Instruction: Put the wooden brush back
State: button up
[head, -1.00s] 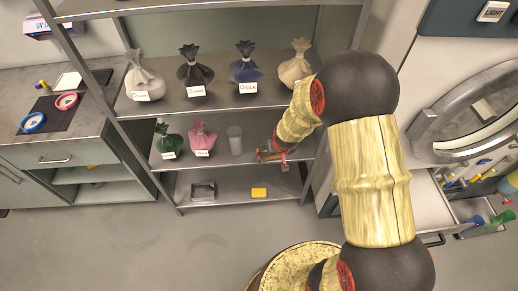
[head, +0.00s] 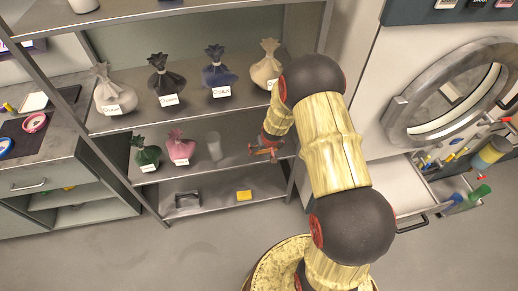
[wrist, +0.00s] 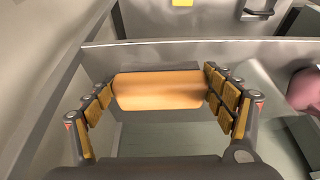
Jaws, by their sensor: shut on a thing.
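The wooden brush (wrist: 160,90) shows in the wrist view as a smooth, light orange-brown block with a dark strip along its far side. My gripper (wrist: 160,84) is shut on it, with the padded fingers at its two ends. The brush lies crosswise between the fingers. In the head view my gripper (head: 266,150) is at the right end of the middle shelf (head: 236,166), to the right of a clear cup. The brush is too small to make out there, and I cannot tell whether it touches the shelf.
The cup (head: 214,146), a pink sack (head: 180,150) and a green sack (head: 146,154) stand on the middle shelf. Several labelled sacks stand above. A yellow block (head: 244,196) and a dark tray (head: 187,200) are below. An open drawer (head: 408,190) is at right.

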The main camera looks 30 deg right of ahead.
jog(key=w+f, duration=0.2)
jog(key=w+d+f, duration=0.1)
jog(key=w+f, duration=0.4)
jog(key=w, duration=0.1)
jog(key=shift+w+d+f, duration=0.2)
jog(key=shift+d, duration=0.05)
jog(key=shift+w+f+b, duration=0.1)
jog(key=shift+f+b, duration=0.85)
jog(key=shift+f, duration=0.65)
jog(key=shift+f, duration=0.1)
jog(key=shift+f, duration=0.15)
jog(key=o, duration=1.1)
jog(key=shift+o, duration=0.4)
